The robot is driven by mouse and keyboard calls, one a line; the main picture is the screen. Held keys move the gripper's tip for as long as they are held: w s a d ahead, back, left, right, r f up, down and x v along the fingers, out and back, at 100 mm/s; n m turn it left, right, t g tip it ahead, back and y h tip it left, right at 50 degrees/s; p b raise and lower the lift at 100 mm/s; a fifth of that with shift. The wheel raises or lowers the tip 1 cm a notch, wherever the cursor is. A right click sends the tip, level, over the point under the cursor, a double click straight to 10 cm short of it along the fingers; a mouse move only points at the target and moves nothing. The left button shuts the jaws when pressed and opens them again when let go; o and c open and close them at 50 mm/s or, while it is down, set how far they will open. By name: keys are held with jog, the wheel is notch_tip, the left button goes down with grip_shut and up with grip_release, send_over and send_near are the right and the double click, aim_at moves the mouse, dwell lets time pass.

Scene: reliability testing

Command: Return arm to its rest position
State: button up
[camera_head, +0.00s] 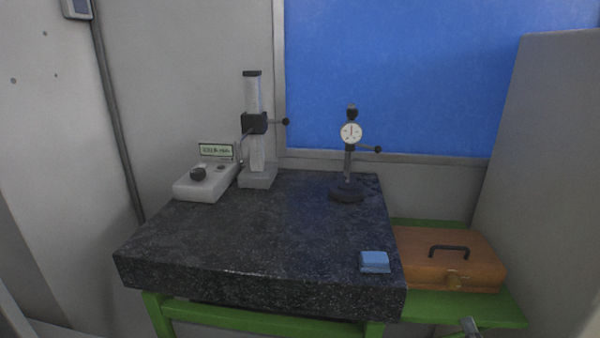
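No part of the view can be made out as my gripper or my arm. A small grey piece (470,326) shows at the bottom edge, right of the middle, in front of the green shelf. It is cut off by the frame, and I cannot tell what it is.
A dark granite slab (270,235) on a green frame (250,312) carries a height gauge (253,125), a grey display unit (207,182), a dial indicator stand (349,150) and a blue block (375,262). An orange case (450,262) sits at right. The slab's middle is clear.

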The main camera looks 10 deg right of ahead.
jog(key=s+a+f+n+g+y, duration=0.15)
jog(key=s+a+f+n, duration=0.45)
jog(key=s+a+f, duration=0.75)
jog(key=s+a+r+n+y, duration=0.1)
jog(key=s+a+n, duration=0.1)
jog(key=s, duration=0.4)
jog(key=s+a+n+y, duration=0.1)
jog(key=s+a+n, duration=0.2)
jog(key=s, duration=0.3)
jog(key=s+a+r+n+g+y, duration=0.1)
jog(key=s+a+n, duration=0.1)
jog(key=s, duration=0.5)
jog(key=shift+a+r+n, duration=0.3)
jog(key=shift+a+n, duration=0.1)
jog(key=shift+n, duration=0.3)
jog(key=shift+s+y, duration=0.1)
jog(key=shift+y, duration=0.15)
